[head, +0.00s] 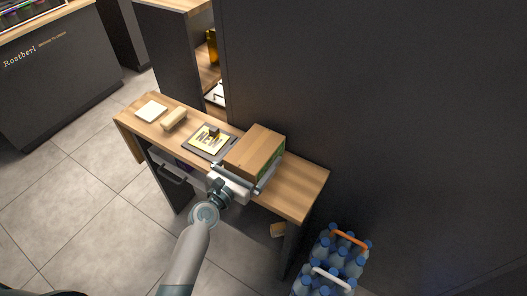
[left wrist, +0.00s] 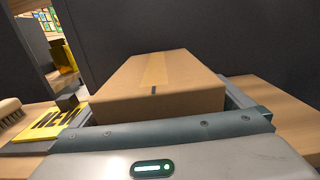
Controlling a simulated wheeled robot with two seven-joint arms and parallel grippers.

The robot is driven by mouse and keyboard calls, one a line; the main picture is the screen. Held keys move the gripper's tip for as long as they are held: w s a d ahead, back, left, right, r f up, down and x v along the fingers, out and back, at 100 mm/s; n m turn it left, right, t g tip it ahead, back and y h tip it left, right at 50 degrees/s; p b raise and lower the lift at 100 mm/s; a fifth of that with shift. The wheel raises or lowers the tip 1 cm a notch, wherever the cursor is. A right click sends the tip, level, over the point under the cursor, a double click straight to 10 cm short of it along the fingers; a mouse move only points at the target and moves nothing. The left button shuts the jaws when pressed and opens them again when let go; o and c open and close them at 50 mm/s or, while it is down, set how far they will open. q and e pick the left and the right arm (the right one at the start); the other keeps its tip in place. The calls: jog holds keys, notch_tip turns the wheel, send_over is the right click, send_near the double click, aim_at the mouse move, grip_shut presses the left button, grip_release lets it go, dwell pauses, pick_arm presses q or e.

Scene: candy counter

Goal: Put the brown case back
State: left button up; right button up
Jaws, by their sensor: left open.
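The brown case (head: 253,150), a cardboard box with a tape strip along its top, sits on the wooden table near the wall. It also shows in the left wrist view (left wrist: 158,82), straight ahead of the jaws. My left gripper (head: 238,176) is open at the near end of the case, with its wide jaws toward either side of it. I cannot tell whether the fingers touch the case. The underside of the case is hidden. My right gripper is not in view.
On the wooden table (head: 300,190), left of the case, lie a dark board with a yellow NEW sign (head: 206,143), a brush (head: 174,119) and a white square (head: 151,111). Bottle packs (head: 342,250) stand on the floor at right. A dark wall rises behind.

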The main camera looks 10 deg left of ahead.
pick_arm(q)
jog(key=shift+w+d, duration=0.2)
jog(key=shift+w, duration=0.2)
jog(key=shift+s+a, duration=0.1)
jog(key=shift+s, duration=0.05)
jog(key=shift+c, duration=0.3)
jog(key=c, duration=1.5)
jog(key=shift+r, duration=0.2)
jog(key=c, duration=0.4)
jog(key=shift+o, duration=0.2)
jog(key=shift+r, duration=0.1)
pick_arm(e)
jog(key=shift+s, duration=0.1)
